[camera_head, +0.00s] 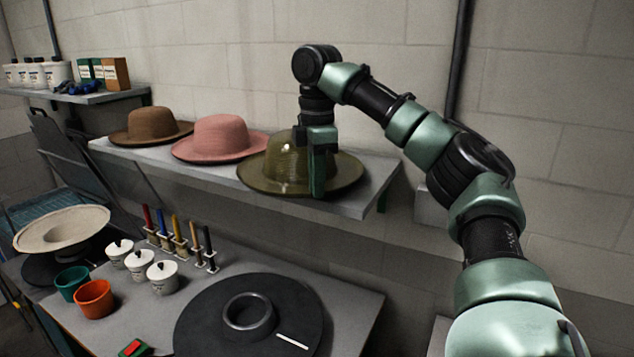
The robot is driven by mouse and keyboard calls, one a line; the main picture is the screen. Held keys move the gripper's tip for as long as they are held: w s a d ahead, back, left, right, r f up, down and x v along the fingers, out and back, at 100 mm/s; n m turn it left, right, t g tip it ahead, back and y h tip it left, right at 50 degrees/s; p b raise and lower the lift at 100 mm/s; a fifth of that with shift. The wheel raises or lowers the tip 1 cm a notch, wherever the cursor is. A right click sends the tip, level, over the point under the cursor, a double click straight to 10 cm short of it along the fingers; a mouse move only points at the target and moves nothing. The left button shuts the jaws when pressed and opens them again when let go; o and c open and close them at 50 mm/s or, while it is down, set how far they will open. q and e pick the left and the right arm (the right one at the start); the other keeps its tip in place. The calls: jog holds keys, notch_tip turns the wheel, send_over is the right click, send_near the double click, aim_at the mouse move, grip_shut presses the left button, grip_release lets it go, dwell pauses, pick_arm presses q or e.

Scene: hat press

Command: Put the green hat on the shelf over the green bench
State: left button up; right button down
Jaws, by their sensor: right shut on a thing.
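The green hat (270,168), olive green with a wide brim, is at the right end of the long grey shelf (378,182). Its brim reaches over the shelf's front edge; I cannot tell whether it rests fully on the shelf. My right gripper (317,190) points down at the hat's right side and is shut on the hat, its fingers hiding part of the crown and brim. The bench (345,322) below the shelf looks grey in this view. My left gripper is not in view.
A pink hat (219,136) sits close left of the green hat, with a brown hat (150,124) beyond it. The bench holds a black round plate with a ring (250,312), white pots, cups and upright coloured tools. A higher shelf (100,97) with jars is at left.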

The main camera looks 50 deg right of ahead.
jog(key=shift+f, duration=0.5)
dwell(0.3)
jog(key=c, duration=1.4)
grip_release()
jog(key=shift+c, duration=0.2)
jog(key=shift+r, duration=3.9)
